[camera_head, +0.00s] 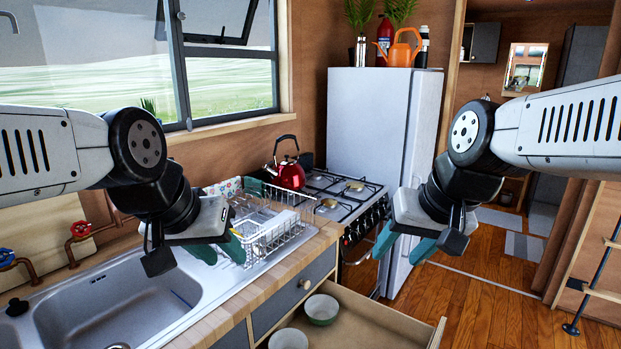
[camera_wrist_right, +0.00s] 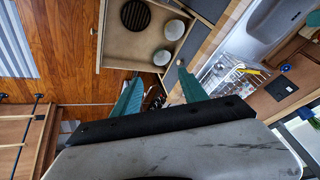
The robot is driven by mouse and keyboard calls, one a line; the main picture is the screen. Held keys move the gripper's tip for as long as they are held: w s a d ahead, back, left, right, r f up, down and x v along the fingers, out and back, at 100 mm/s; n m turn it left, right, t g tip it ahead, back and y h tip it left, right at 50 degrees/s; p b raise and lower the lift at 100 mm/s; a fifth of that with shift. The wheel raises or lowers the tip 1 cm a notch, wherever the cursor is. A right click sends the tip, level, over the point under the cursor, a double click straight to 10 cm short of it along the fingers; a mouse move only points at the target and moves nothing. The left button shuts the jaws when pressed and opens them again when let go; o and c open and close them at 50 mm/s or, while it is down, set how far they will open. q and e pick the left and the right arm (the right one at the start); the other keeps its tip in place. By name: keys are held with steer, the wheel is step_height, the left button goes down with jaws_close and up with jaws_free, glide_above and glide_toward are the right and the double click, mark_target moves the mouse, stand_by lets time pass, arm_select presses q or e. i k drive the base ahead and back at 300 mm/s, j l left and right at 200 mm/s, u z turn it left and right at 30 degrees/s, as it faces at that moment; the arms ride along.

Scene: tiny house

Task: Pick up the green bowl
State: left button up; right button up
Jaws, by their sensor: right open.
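The green bowl (camera_head: 321,309), pale inside with a green outer side, sits in the open drawer (camera_head: 375,322) under the counter. In the right wrist view two pale bowls show; the lower one (camera_wrist_right: 168,58) matches its place. My right gripper (camera_head: 404,245) is open and empty, in the air above and to the right of the bowl in the head view. In the right wrist view its teal fingers (camera_wrist_right: 158,78) are apart, pointing toward the drawer. My left gripper (camera_head: 219,250) appears open, its teal fingers apart in front of the dish rack, away from the bowl.
A white bowl (camera_head: 289,340) stands beside the green bowl. A dark ribbed round thing (camera_wrist_right: 135,16) lies in the drawer. A sink (camera_head: 120,300), wire dish rack (camera_head: 275,233), red kettle (camera_head: 288,175) on the stove and a fridge (camera_head: 383,120) line the wall. Wooden floor is free at right.

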mark_target(321, 309)
steer(key=k+l+z, duration=0.2)
steer(key=z, duration=0.15)
steer(key=k+l+z, duration=0.15)
steer(key=l+z, duration=0.2)
